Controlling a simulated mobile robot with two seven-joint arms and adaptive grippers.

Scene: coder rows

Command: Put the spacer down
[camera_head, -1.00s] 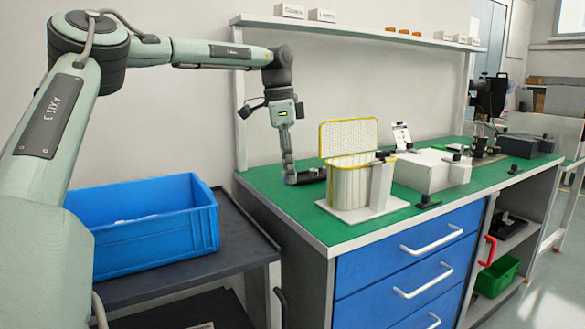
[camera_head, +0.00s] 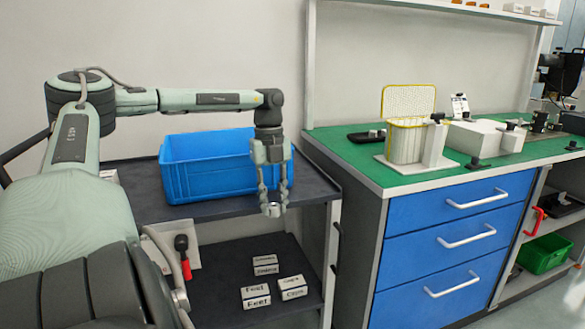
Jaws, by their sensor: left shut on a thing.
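The spacer (camera_head: 272,210) is a small pale metal ring at the fingertips of my left gripper (camera_head: 273,203). My left gripper points down and is shut on it. The fingers hide part of the ring. They hang in front of the blue crate's right end, near the front edge of the dark cart top (camera_head: 215,211). I cannot tell whether the spacer touches the cart top or hangs clear of it. My right gripper is not in view.
The blue crate (camera_head: 205,180) stands on the cart top. Small labelled boxes (camera_head: 257,297) lie on the lower shelf. To the right, the green bench (camera_head: 355,155) carries a yellow-rimmed basket (camera_head: 405,145) and a dark tray (camera_head: 366,136). Bare cart top shows right of the crate.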

